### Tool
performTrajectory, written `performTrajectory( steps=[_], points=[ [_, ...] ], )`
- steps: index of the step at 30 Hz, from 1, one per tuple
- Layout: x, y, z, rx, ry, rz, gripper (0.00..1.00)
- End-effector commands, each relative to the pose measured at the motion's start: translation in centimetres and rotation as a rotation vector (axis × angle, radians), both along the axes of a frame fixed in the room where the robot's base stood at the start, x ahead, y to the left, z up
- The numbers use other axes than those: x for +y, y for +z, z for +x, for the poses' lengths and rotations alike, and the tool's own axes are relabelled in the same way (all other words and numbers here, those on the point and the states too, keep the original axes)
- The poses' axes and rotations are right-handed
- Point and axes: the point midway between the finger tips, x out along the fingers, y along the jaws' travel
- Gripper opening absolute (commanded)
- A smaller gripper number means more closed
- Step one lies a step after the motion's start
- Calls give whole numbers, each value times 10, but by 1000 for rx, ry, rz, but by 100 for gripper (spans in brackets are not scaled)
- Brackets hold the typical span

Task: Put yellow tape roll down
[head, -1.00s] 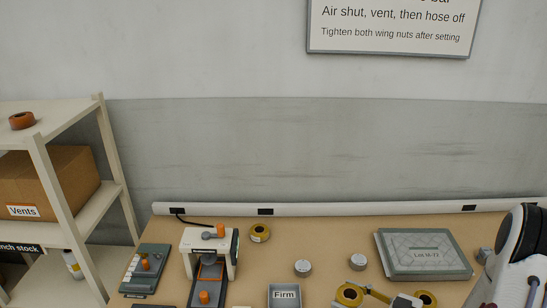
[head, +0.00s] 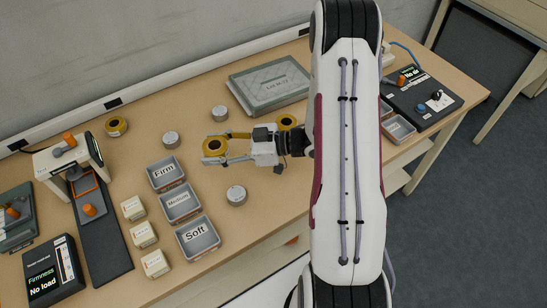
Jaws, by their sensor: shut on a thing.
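My gripper (head: 217,147) is shut on a yellow tape roll (head: 214,146), with a finger on either side of it. It is over the wooden table, right of the Firm tray. I cannot tell whether the roll touches the table top. A third yellow tape roll (head: 116,126) lies at the back left of the table (head: 150,107).
Grey trays marked Firm (head: 164,173), Medium (head: 180,202) and Soft (head: 198,238) stand in front of my gripper. Round grey-white rolls (head: 171,140), (head: 220,114) and (head: 237,195) lie around it. A flat grey case (head: 268,84) is behind.

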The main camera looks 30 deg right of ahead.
Motion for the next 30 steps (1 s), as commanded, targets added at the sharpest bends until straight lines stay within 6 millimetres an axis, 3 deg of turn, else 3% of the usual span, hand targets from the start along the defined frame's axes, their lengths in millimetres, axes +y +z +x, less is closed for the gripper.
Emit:
performTrajectory(
  steps=[5, 14, 21, 30],
  points=[
    [-20, 2, 0, -3, -41, -2, 22],
    [-76, 7, -13, 1, -162, 0, 22],
    [-115, 11, -39, 13, -252, 7, 22],
    [-150, 17, -79, 23, -347, 12, 22]
  ],
)
